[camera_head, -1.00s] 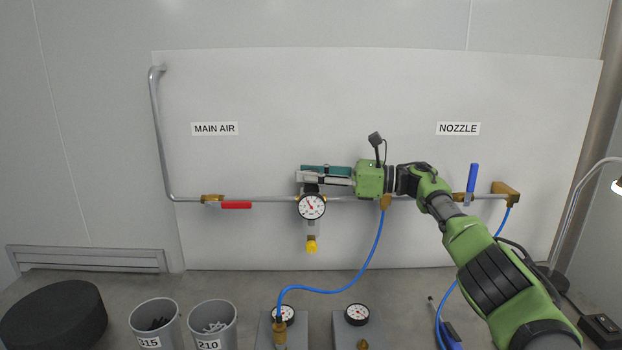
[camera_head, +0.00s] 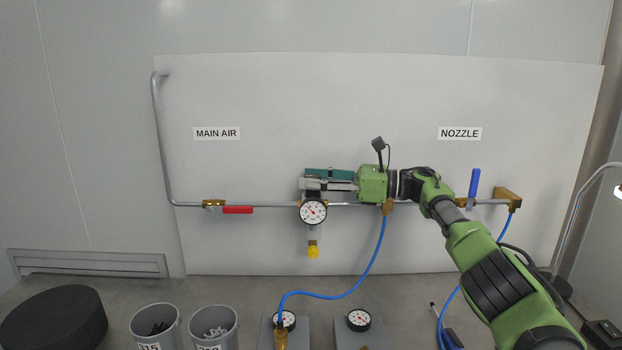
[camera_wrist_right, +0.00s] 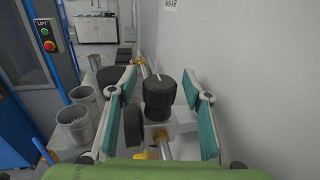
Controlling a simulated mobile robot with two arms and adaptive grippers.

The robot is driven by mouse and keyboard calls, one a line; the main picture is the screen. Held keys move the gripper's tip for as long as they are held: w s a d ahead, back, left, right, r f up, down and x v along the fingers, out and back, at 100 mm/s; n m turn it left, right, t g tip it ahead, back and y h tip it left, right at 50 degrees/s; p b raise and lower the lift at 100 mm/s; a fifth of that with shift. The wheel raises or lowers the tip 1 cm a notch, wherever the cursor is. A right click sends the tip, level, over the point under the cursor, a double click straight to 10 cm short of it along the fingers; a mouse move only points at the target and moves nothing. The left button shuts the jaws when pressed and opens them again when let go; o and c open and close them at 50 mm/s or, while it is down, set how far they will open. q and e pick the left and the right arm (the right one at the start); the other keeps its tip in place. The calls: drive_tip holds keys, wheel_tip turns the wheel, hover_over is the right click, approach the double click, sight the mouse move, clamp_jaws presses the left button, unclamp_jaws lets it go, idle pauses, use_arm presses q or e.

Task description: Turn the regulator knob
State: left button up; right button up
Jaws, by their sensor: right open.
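The regulator knob (camera_wrist_right: 158,95) is a black ribbed cylinder with a pale mark on top. In the right wrist view it stands between the two teal fingers of my right gripper (camera_wrist_right: 163,110), with a gap on each side. In the head view the right gripper (camera_head: 326,180) reaches in from the right at the top of the regulator, and its fingers largely hide the knob. The regulator's round white gauge (camera_head: 313,211) faces out below the fingers, and its yellow bottom piece (camera_head: 313,252) hangs under it. My left gripper is not in view.
A pipe with a red-handled valve (camera_head: 238,210) runs left of the regulator, and a blue-handled valve (camera_head: 474,182) stands to the right. A blue hose (camera_head: 345,290) loops below. Grey bins (camera_head: 214,325) and gauge blocks (camera_head: 358,320) stand below the panel.

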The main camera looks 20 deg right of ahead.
drive_tip(key=v, duration=1.1)
drive_tip(key=shift+d, duration=0.2)
drive_tip(key=shift+r, duration=0.1)
